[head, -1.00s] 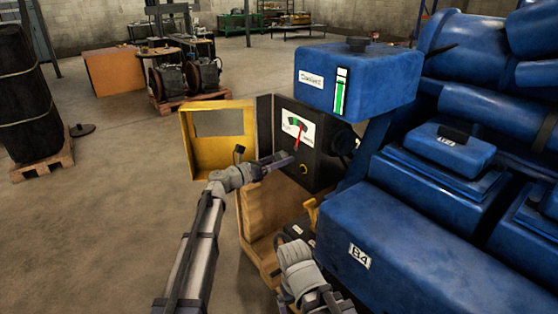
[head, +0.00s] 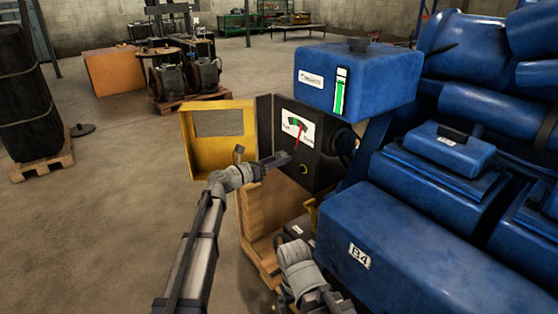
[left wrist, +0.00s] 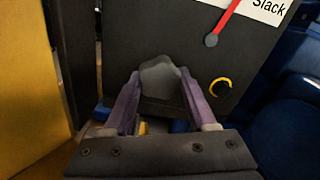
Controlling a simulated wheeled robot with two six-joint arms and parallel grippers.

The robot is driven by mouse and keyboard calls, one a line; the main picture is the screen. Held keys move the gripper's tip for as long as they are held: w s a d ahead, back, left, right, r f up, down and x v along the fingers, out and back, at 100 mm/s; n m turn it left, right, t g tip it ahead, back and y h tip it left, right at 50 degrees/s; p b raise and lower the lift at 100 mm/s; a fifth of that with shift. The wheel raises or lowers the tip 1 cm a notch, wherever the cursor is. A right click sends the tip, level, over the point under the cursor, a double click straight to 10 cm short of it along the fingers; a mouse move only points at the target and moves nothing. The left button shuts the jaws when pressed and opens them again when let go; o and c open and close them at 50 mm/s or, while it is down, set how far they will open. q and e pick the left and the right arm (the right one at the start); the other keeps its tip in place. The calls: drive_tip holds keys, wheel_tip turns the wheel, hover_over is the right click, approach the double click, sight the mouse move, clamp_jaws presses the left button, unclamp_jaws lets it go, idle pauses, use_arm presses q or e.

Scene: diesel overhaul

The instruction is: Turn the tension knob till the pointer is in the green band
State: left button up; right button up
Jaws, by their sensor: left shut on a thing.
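The tension box is a dark panel (head: 322,165) with a white dial (head: 290,122) in the head view. Its red pointer (head: 297,141) leans up and slightly right. A green patch shows near the top of the scale, but the pointer's exact place against it is too small to tell. In the left wrist view the red pointer (left wrist: 225,20) shows beside the word "Slack"; its tip is out of frame. My left gripper (head: 284,160) is at the panel below the dial, its fingers shut on the grey tension knob (left wrist: 160,75). My right gripper is out of sight.
A yellow door (head: 192,155) stands open left of the panel. A yellow-ringed fitting (head: 304,169) is just right of the gripper. A blue box (head: 362,80) sits above, and the blue engine (head: 425,230) fills the right. Open floor (head: 110,220) lies left.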

use_arm(q)
drive_tip(key=m, duration=0.6)
drive_tip(key=shift+a+m, duration=0.1)
drive_tip(key=shift+m, duration=0.3)
drive_tip(key=m, duration=0.6)
drive_tip(key=shift+w, duration=0.1)
drive_tip(key=m, duration=0.4)
drive_tip(key=shift+r, duration=0.1)
drive_tip(key=m, duration=0.3)
drive_tip(key=shift+m, duration=0.3)
drive_tip(key=m, duration=0.6)
drive_tip(key=shift+m, duration=0.3)
